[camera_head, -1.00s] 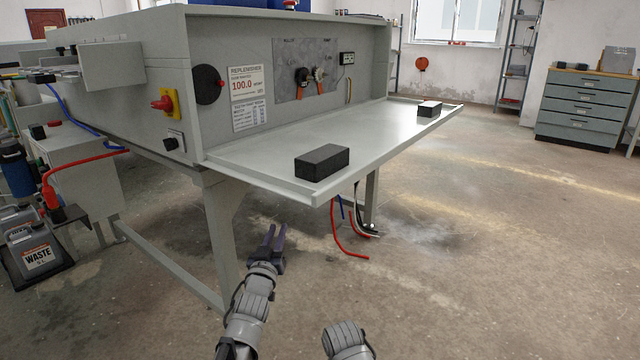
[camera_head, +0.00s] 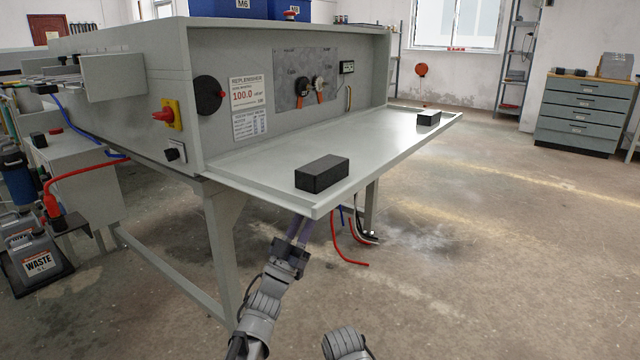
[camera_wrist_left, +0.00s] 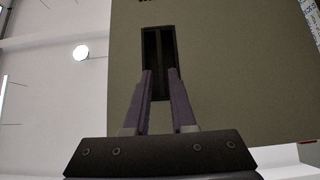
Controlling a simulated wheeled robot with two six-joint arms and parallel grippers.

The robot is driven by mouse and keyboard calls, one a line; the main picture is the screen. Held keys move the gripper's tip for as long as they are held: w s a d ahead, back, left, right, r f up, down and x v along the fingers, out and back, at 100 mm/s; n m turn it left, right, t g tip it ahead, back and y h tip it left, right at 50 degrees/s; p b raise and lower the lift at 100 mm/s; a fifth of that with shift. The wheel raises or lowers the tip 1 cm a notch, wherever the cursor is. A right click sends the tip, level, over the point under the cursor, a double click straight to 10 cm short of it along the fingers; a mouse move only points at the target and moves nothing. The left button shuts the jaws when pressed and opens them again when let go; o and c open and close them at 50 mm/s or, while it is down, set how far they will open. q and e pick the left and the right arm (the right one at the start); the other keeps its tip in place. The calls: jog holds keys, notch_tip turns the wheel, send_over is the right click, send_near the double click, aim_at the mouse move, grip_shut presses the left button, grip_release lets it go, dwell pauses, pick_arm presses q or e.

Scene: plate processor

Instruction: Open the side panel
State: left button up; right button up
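The grey side panel (camera_head: 400,145) is swung down and juts out nearly level from the machine. Two black blocks sit on its upper face, one near (camera_head: 322,173) and one farther away (camera_head: 428,118). My left gripper (camera_head: 300,224) is just below the near edge of the panel, its fingertips partly hidden by it. In the left wrist view the panel's underside (camera_wrist_left: 230,60) has a dark recessed slot (camera_wrist_left: 158,45). The two purple fingers (camera_wrist_left: 160,72) point at the slot with a gap between them, empty. Whether they touch it I cannot tell. My right gripper is out of view.
The machine's side (camera_head: 230,60) carries dials, a label and a red-yellow switch (camera_head: 168,114). A machine leg (camera_head: 222,240) stands left of my left arm. Red and black cables (camera_head: 340,242) hang below the panel. The floor to the right is clear.

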aim_at(321, 185)
pick_arm(q)
jog(key=p+x, duration=0.3)
jog(key=x, duration=0.3)
grip_shut()
dwell(1.3)
